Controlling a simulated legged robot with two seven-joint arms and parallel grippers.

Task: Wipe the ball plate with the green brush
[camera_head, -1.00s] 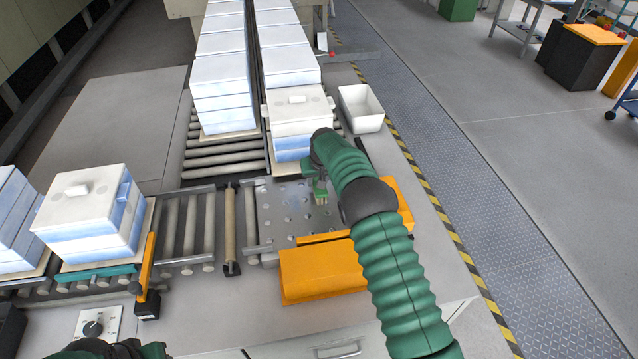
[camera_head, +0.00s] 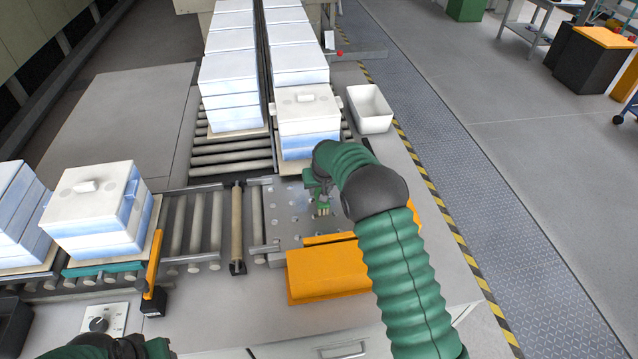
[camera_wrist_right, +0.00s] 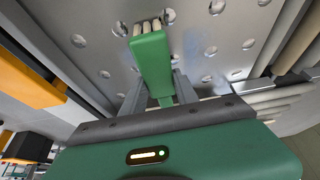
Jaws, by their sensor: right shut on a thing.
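The ball plate (camera_head: 285,212) is a grey metal plate with rows of balls, set at the end of the roller track. My right gripper (camera_head: 318,192) is over its right part, partly hidden by my own green arm. In the right wrist view my right gripper (camera_wrist_right: 172,92) is shut on the green brush (camera_wrist_right: 152,62), whose pale bristles point at the plate (camera_wrist_right: 205,45). I cannot tell whether the bristles touch the plate. The brush (camera_head: 323,207) shows small in the head view. Of my left arm only a green part shows at the bottom left; its gripper fingers do not show.
An orange box-like block (camera_head: 325,272) stands at the plate's near edge. Stacked white-blue boxes (camera_head: 308,118) stand on the rollers just behind the plate. A white bin (camera_head: 370,108) is at the back right. Another box stack (camera_head: 100,210) sits on the left track.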

